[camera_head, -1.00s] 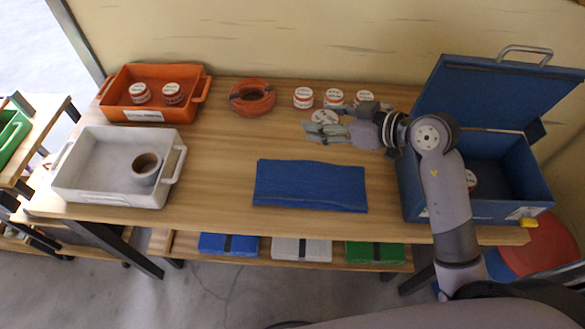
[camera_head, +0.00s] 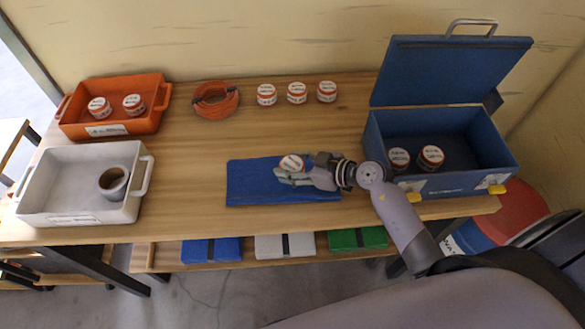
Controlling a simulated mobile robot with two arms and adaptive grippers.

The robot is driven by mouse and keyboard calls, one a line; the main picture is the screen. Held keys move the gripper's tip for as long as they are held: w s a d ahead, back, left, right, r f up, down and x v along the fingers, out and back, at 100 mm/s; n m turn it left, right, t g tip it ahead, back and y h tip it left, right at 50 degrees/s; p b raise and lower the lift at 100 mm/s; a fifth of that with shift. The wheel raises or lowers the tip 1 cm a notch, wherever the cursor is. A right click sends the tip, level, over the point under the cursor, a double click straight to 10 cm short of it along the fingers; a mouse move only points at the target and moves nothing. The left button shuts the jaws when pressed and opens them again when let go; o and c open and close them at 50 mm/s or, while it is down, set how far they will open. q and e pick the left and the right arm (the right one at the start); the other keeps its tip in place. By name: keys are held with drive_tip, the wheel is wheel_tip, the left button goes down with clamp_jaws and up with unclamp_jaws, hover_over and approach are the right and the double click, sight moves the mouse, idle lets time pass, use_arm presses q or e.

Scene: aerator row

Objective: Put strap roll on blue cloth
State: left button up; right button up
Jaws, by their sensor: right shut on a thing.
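A small white-and-orange labelled tin (camera_head: 290,162) is held tilted in my right gripper (camera_head: 290,176). The gripper is shut on it, over the upper middle of the blue cloth (camera_head: 248,190). I cannot tell whether the tin touches the cloth. The cloth lies flat near the table's front edge, partly hidden by the gripper. A grey ring-shaped roll (camera_head: 113,184) stands in the white tray (camera_head: 60,208) at the left. The tin's label is too small to read, so I cannot tell if it is the strap roll. My left gripper is out of view.
An orange tray (camera_head: 140,122) holds two similar tins. An orange cable coil (camera_head: 215,99) and three similar tins (camera_head: 297,92) stand at the table's back. An open blue box (camera_head: 450,182) with two tins stands at the right. Wood between cloth and white tray is clear.

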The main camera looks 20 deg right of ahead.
sight(303, 170)
drive_tip(key=shift+f, duration=0.75)
drive_tip(key=shift+s+f, duration=0.25)
drive_tip(key=shift+f, duration=0.5)
drive_tip(key=o, duration=1)
drive_tip(key=shift+f, duration=0.15)
drive_tip(key=shift+o, duration=1.4)
drive_tip(key=shift+w+r, duration=0.1)
drive_tip(key=shift+r, duration=0.15)
drive_tip(key=shift+w+r, duration=0.15)
drive_tip(key=shift+r, duration=0.35)
drive_tip(key=v, duration=0.7)
drive_tip(key=shift+d+r+b, duration=0.2)
drive_tip(key=shift+r+b, duration=0.05)
drive_tip(key=shift+b, duration=0.05)
